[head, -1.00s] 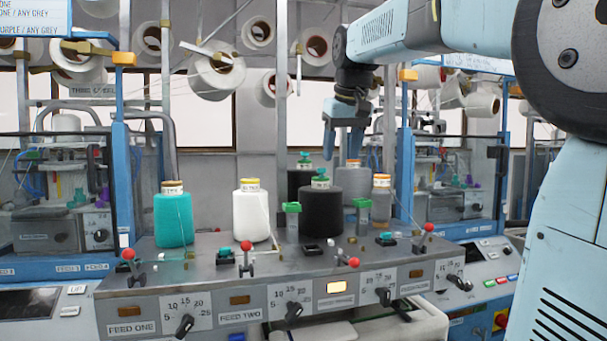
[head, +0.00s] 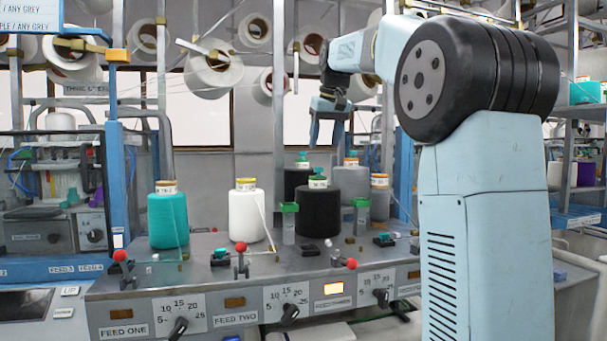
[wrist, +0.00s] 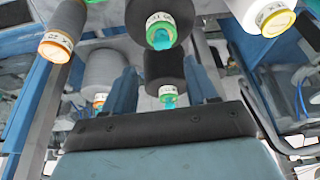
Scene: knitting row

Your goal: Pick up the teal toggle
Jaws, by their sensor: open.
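Small teal pieces show on top of two dark cones: the front black cone's teal top piece (head: 318,171) and the rear dark cone's teal top piece (head: 302,156). Two more teal pieces sit on the grey machine deck, the left teal block (head: 220,254) and the right teal block (head: 384,238). I cannot tell for sure which is the toggle. My gripper (head: 327,141) is open, pointing down above the dark cones, with nothing visibly held.
A teal cone (head: 168,220) and a white cone (head: 247,216) stand left of the front black cone (head: 318,212). Grey cones (head: 350,186) stand at its right. Clear green-topped holders (head: 289,222) and red-knobbed levers (head: 241,262) stand on the deck. A metal post rises behind.

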